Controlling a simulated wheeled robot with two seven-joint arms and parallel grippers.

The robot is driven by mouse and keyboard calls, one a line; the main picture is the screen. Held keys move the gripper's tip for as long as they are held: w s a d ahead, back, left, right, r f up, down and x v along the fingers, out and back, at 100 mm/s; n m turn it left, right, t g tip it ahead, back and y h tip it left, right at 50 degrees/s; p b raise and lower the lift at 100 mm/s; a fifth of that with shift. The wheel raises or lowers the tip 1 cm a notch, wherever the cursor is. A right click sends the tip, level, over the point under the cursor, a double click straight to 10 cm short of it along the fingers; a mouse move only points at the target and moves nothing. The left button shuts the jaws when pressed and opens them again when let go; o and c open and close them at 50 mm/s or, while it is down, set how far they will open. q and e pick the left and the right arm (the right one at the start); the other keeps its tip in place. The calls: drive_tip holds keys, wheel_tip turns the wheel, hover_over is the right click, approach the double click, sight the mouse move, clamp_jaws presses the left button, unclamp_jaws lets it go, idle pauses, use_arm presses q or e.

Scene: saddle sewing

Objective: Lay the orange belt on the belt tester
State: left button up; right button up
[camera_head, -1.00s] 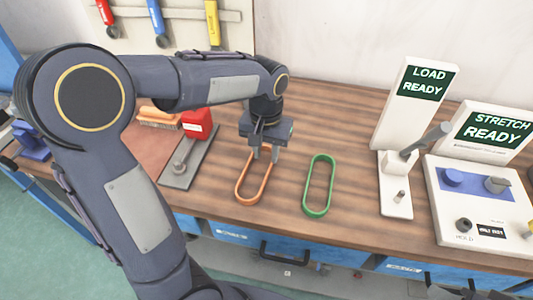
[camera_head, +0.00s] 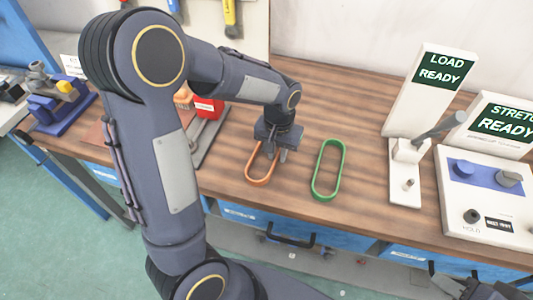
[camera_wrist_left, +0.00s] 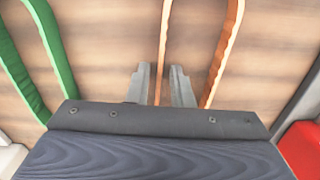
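The orange belt (camera_head: 260,181) lies as a long loop on the wooden bench. My left gripper (camera_head: 275,157) is down at its far right part and hides some of it. In the left wrist view the gripper's two fingers (camera_wrist_left: 160,86) stand apart, one on each side of one strand of the orange belt (camera_wrist_left: 163,45), with gaps showing. The white stand with the LOAD READY screen (camera_head: 441,68), a lever and a short peg is at the right. Beside it is a console with a STRETCH READY screen (camera_head: 503,120). Part of my right gripper (camera_head: 475,288) shows at the bottom right edge, mostly cut off.
A green belt (camera_head: 316,182) lies just right of the orange one; it also shows in the left wrist view (camera_wrist_left: 57,55). A red block (camera_head: 208,107) and a grey metal plate are left of my gripper. Bench between the green belt and the stand is clear.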

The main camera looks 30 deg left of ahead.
use_arm(q)
clamp_jaws()
drive_tip(key=shift+r, duration=0.15)
